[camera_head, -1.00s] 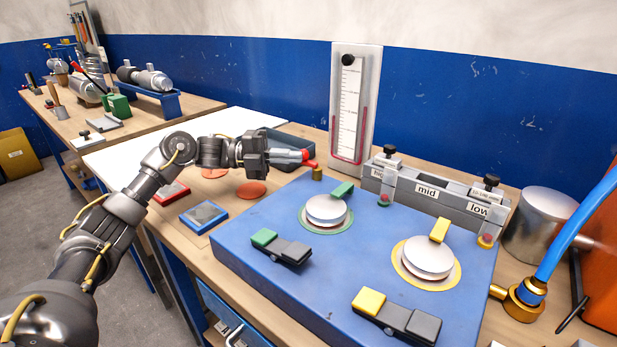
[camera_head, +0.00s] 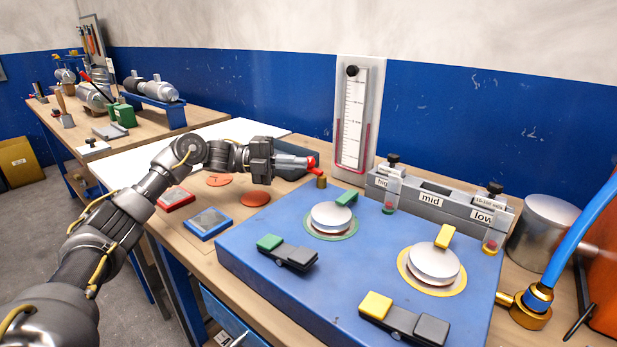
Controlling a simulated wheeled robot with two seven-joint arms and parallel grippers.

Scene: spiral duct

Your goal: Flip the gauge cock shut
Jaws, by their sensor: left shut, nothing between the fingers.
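The gauge cock is a small brass fitting (camera_head: 321,181) with a red handle (camera_head: 313,163), near the foot of the upright gauge (camera_head: 356,120). The gauge is a pale panel with a scale and a red liquid tube. My left gripper (camera_head: 298,163) is shut, with nothing between its fingers. Its fingertips are at the left side of the red handle and appear to touch it. The fingers partly hide the handle, so its exact angle is hard to tell. My right gripper is out of view.
A blue box (camera_head: 340,285) with two round silver caps and two rocker pedals fills the front. A grey labelled rack (camera_head: 432,201) stands behind it. Red and blue framed plates lie on the bench to the left.

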